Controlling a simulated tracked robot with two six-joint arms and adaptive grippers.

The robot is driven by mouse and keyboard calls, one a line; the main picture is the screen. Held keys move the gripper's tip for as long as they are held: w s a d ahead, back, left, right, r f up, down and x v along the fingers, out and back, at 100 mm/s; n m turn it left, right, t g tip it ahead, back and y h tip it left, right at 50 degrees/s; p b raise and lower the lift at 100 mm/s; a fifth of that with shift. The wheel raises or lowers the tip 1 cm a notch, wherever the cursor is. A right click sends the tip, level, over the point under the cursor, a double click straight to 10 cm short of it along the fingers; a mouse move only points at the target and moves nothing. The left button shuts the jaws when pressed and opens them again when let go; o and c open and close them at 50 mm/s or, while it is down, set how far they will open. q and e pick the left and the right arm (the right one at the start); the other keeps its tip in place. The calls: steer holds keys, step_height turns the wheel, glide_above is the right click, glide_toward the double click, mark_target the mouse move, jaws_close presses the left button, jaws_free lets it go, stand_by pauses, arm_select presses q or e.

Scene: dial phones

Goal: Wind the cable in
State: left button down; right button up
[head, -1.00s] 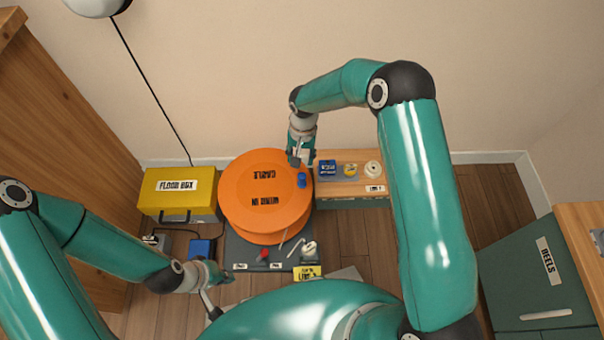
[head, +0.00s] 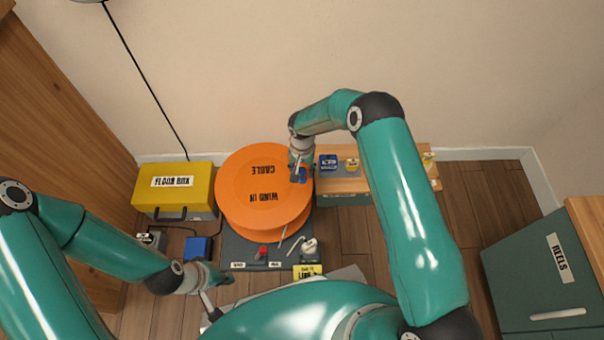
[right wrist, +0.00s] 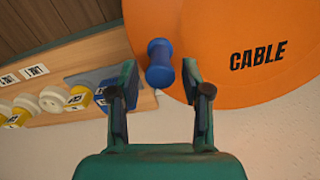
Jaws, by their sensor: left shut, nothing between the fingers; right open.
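The orange cable reel (head: 240,187), lettered CABLE and WIND IN, stands on a dark grey base (head: 234,251). A blue crank knob (head: 303,175) rises near its right rim; it also shows in the right wrist view (right wrist: 160,63). My right gripper (head: 296,172) is open at the knob. In the right wrist view its fingertips (right wrist: 159,82) lie either side of the knob's near end; I cannot tell whether they touch it. My left gripper (head: 222,286) is shut and empty, low and left of the base's front. The wound cable is not visible.
A yellow floor box (head: 190,200) stands left of the reel. A wooden shelf (head: 345,186) with small blue, yellow and white items is close on the right. A red knob (head: 263,251) and a white piece (head: 309,246) are on the base. A green REELS cabinet (head: 520,270) is far right.

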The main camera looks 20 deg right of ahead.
steer(key=shift+f, duration=0.9)
jaws_close()
